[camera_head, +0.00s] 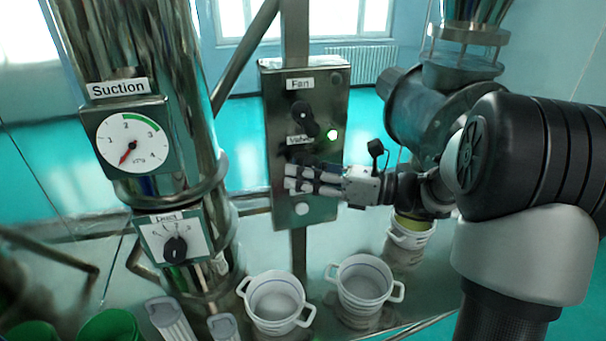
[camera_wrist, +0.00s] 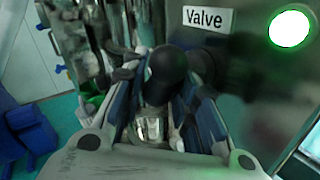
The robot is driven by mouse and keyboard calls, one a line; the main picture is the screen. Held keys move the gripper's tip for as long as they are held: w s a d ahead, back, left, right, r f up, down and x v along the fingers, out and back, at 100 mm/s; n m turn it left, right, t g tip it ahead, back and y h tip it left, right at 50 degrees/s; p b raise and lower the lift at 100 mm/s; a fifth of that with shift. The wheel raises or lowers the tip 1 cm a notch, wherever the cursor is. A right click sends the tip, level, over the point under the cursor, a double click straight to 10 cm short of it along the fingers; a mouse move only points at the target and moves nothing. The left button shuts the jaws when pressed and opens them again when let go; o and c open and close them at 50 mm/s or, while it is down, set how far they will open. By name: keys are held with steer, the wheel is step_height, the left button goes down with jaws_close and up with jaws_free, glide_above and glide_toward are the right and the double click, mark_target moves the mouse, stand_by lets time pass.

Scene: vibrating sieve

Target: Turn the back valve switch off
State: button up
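The control panel (camera_head: 320,95) stands upright in the middle of the head view. Its Valve label (camera_head: 299,141) is partly covered by the black Fan knob's lower end. The black valve switch (camera_wrist: 166,72) shows below the Valve label (camera_wrist: 207,18) in the wrist view. In the head view it is mostly hidden behind my fingers. My gripper (camera_head: 290,178) reaches in from the right at the panel's front. In the wrist view my gripper (camera_wrist: 160,85) has a finger on each side of the switch. Whether the fingers press on it I cannot tell.
A steel column with a Suction gauge (camera_head: 131,142) and a Duct dial (camera_head: 174,243) stands at left. White buckets (camera_head: 274,301) (camera_head: 362,280) stand below.

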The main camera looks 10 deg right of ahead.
steer(key=shift+c, duration=0.4)
jaws_close()
steer(key=shift+r+p, duration=0.15)
steer(key=shift+p, duration=0.25)
steer(key=n+g+h+p, duration=0.1)
steer(key=p, duration=0.1)
steer(key=shift+d+r+h+p, duration=0.1)
steer(key=shift+h+p, duration=0.2)
steer(key=shift+h, duration=0.1)
steer(key=n+h+p, duration=0.1)
steer(key=h+p, duration=0.1)
steer(key=p, duration=0.1)
steer(key=shift+g, duration=0.3)
steer(key=h+p, duration=0.1)
steer(key=h, duration=0.1)
steer(key=n+h+p, duration=0.1)
steer(key=p, duration=0.1)
steer(key=shift+d+n+g+h+p, duration=0.2)
steer(key=shift+n+g+h+p, duration=0.1)
steer(key=shift+g+h, duration=0.1)
steer(key=shift+d+f+n+h+p, duration=0.1)
steer(key=shift+n+h+p, duration=0.1)
steer(key=shift+h+p, duration=0.4)
steer(key=shift+d+f+n+h+p, duration=0.1)
steer(key=shift+n+h+p, duration=0.1)
steer(key=shift+h+p, duration=0.35)
steer(key=shift+f+h, duration=0.1)
steer(key=shift+h, duration=0.15)
